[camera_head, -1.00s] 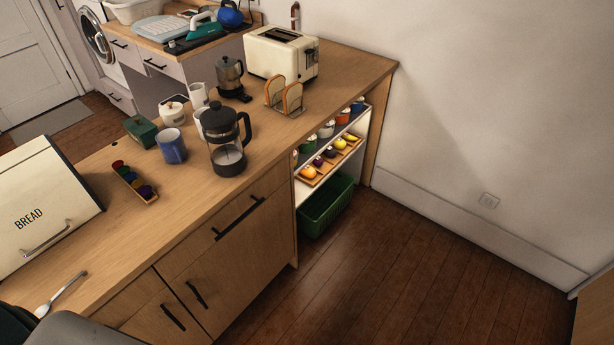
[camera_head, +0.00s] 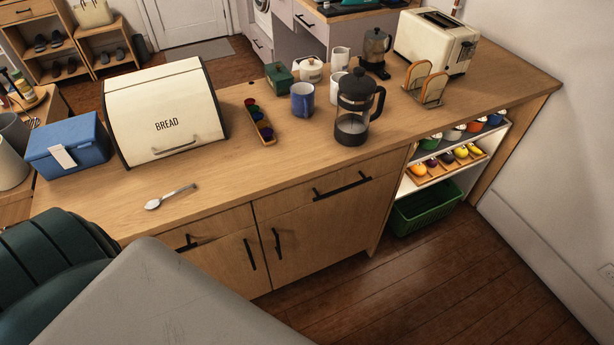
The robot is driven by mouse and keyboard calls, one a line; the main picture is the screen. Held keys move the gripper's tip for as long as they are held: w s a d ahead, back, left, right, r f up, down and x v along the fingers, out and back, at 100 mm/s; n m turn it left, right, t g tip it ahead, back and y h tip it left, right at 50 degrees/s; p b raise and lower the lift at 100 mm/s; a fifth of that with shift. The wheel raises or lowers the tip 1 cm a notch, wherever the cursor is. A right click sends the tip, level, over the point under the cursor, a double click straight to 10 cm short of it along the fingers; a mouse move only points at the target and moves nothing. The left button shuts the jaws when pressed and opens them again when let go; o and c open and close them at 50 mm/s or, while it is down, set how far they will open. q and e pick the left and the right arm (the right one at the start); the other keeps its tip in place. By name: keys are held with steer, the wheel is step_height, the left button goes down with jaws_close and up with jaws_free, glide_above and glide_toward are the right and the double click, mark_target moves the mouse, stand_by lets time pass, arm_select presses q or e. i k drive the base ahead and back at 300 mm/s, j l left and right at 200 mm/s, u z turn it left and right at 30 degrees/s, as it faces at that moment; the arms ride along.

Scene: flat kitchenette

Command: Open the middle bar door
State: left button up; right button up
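The wooden counter (camera_head: 215,166) has two plain wooden doors below it, both shut. The left door (camera_head: 222,262) has a black upright bar handle (camera_head: 249,254) near its right edge. The wider door (camera_head: 320,232) to its right has a black upright bar handle (camera_head: 277,242) near its left edge. Above them are shut drawer fronts with level black handles (camera_head: 341,187). I cannot tell which door is the middle one, as the cabinet's left part is hidden. Neither of my grippers is in view.
A grey panel (camera_head: 150,300) and a dark green ribbed shape (camera_head: 50,275) block the lower left. The counter holds a bread box (camera_head: 165,110), spoon (camera_head: 170,196), French press (camera_head: 353,108) and toaster (camera_head: 435,42). Dark wooden floor (camera_head: 430,285) is clear at lower right.

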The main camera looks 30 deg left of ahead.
mark_target(297, 244)
steer(key=u, duration=0.75)
